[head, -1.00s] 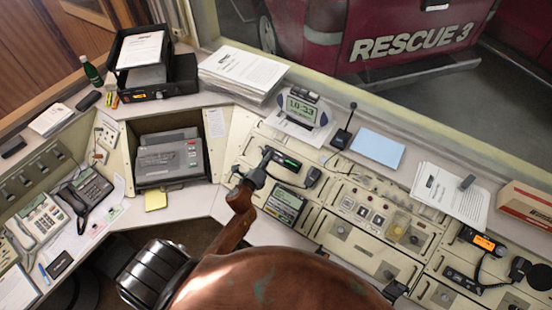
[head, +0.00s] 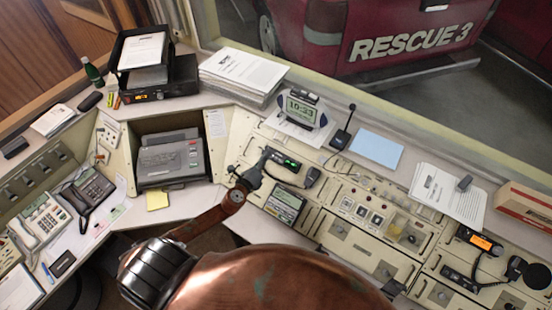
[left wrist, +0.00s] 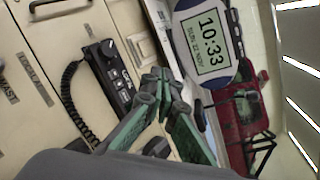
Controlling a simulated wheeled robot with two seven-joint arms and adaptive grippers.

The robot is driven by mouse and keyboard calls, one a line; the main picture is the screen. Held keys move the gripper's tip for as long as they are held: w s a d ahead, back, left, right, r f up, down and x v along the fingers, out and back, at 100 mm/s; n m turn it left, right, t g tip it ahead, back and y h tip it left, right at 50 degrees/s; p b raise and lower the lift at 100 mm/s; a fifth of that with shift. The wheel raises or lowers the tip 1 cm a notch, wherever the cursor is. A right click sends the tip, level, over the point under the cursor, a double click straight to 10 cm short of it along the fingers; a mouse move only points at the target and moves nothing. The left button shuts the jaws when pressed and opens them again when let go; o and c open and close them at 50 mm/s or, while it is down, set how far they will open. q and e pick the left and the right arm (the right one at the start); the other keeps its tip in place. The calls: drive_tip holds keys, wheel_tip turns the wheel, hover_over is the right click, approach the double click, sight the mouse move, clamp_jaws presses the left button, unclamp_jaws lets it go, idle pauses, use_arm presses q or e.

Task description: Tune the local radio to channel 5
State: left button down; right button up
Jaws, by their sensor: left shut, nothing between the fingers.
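The channel reading is too small to read. My right gripper is not in view.
A second radio with an orange display (head: 483,242) is at the far right. A grey keypad unit (head: 286,204) sits below the first radio. A clock (head: 302,106), a desk microphone (head: 343,135) and a paper stack (head: 240,75) stand on the ledge behind.

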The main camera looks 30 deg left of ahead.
sight(276, 159)
use_arm(q)
drive_tip(key=shift+w+d+f+b, duration=0.1)
drive_tip(key=shift+w+f+b, duration=0.7)
drive_tip(key=shift+f+b, duration=0.4)
drive_tip(key=shift+w+d+f+b, duration=0.1)
drive_tip(key=shift+w+f+b, duration=0.75)
drive_tip(key=shift+f+b, duration=0.3)
drive_tip(key=shift+w+f+b, duration=0.8)
drive_tip(key=shift+f+b, duration=0.25)
drive_tip(key=shift+f, duration=0.3)
drive_tip(key=shift+f, duration=0.1)
drive_tip(key=shift+w+f+b, duration=0.2)
drive_tip(key=shift+f+b, duration=0.05)
drive_tip(key=shift+b, duration=0.15)
drive_tip(key=shift+w+f+b, duration=0.15)
drive_tip(key=shift+f+b, duration=0.1)
drive_tip(key=shift+b, duration=0.05)
drive_tip(key=shift+r, duration=0.1)
drive_tip(key=shift+s+r+p, duration=0.4)
drive_tip(key=shift+r+p, duration=0.15)
